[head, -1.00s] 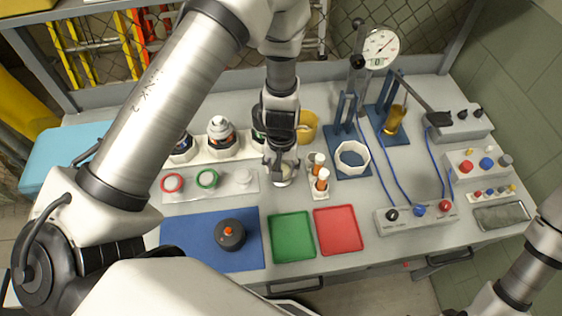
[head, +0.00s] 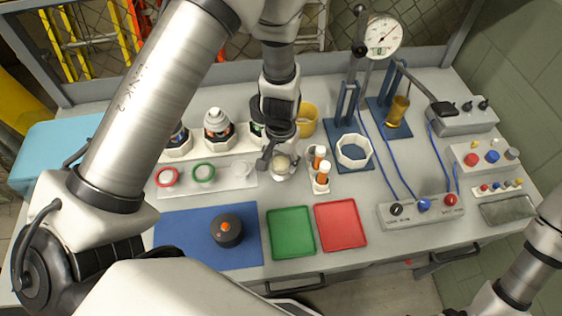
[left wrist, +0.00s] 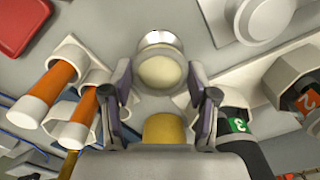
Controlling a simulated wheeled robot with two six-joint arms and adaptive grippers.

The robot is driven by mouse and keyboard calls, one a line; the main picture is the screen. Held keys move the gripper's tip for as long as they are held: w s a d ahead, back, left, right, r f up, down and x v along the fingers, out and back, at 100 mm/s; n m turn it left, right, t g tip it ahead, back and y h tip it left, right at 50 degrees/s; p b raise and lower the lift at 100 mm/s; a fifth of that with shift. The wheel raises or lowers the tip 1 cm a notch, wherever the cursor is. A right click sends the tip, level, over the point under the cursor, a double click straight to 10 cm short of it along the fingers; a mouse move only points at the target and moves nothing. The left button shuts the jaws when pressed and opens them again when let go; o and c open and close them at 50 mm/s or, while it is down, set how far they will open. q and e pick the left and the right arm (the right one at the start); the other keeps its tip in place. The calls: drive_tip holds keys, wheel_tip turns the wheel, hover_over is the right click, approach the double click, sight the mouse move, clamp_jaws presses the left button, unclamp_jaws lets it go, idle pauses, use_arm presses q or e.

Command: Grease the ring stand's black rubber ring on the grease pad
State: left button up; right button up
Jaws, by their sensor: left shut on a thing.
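The ring stand (head: 222,183) is a pale strip carrying a red ring and a green ring; its third seat (head: 241,170) shows no black ring. The grease pad (head: 283,167) is a cream disc in a round metal-rimmed dish right of the stand. It also shows in the left wrist view (left wrist: 160,71), just beyond the fingertips. My left gripper (head: 278,158) is over the pad's near area, its fingers (left wrist: 161,100) apart around a held thing, taken as the black rubber ring, which I cannot make out. Contact with the pad cannot be told. My right gripper is out of view.
Orange-and-white tubes (head: 321,172) stand close right of the pad. A yellow cup (head: 307,119) and octagonal holders (head: 217,136) with bottles are behind. A blue mat (head: 185,235), green tray (head: 291,233) and red tray (head: 340,226) lie in front.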

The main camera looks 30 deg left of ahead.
use_arm(q)
drive_tip(key=shift+s+m, duration=0.15)
drive_tip(key=shift+m, duration=0.15)
wheel_tip(320, 180, up, 6)
drive_tip(key=p, duration=0.5)
idle(0.4)
